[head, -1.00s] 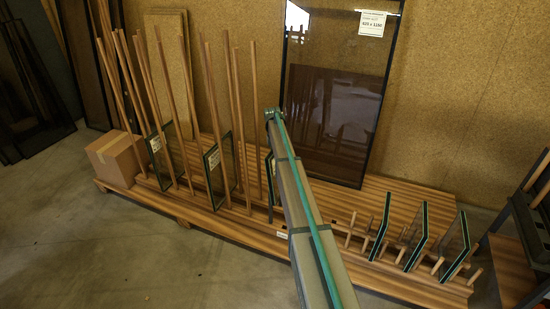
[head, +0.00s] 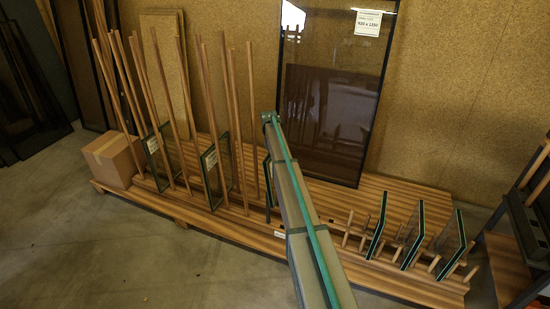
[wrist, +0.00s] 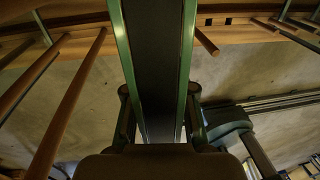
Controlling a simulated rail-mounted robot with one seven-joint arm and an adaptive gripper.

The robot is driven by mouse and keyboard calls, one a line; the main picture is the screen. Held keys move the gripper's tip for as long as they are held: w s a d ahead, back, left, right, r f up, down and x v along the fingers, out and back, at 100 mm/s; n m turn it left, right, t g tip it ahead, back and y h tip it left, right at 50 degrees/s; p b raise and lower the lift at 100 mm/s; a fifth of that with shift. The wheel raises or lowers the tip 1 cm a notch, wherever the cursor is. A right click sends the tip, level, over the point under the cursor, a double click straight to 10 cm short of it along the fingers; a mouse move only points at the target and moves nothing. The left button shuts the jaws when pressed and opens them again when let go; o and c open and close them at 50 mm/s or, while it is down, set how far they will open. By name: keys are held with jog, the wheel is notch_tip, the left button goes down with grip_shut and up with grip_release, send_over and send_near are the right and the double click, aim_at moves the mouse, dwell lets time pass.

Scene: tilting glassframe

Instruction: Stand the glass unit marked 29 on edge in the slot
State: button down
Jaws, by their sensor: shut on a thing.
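In the wrist view a glass unit (wrist: 155,60), seen edge-on with green edges and a dark band between, runs between the two fingers of my gripper (wrist: 160,115). My gripper is shut on it. In the head view my arm hides the gripper; a narrow piece of a dark-edged glass unit (head: 267,180) shows just left of the arm, at the rack. I cannot read the number 29 on any unit. The wooden rack base (head: 240,228) carries tall upright poles on the left and short pegs on the right.
Two framed glass units (head: 158,158) and (head: 216,170) stand among the left poles. Three green-edged units (head: 376,228), (head: 413,238), (head: 452,245) lean between short pegs at right. A large dark pane (head: 330,120) stands behind. A cardboard box (head: 112,160) sits at the left end.

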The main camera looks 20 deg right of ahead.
jog(key=shift+s+d+f+b, duration=0.15)
jog(key=shift+s+d+f, duration=0.1)
jog(key=shift+f, duration=2.45)
jog(key=shift+s+d+f+b, duration=0.15)
jog(key=shift+s+d+f, duration=0.1)
jog(key=shift+f, duration=2.5)
jog(key=shift+s+d+f+b, duration=0.15)
jog(key=shift+s+d+f, duration=0.1)
jog(key=shift+f, duration=2.85)
jog(key=c, duration=0.9)
grip_release()
jog(key=shift+f, duration=0.15)
jog(key=shift+w+a+r+p, duration=0.15)
jog(key=shift+r+p, duration=0.65)
jog(key=shift+r, duration=0.75)
jog(key=shift+w+a+r+p, duration=0.15)
jog(key=shift+r+p, duration=0.6)
jog(key=shift+r, duration=0.75)
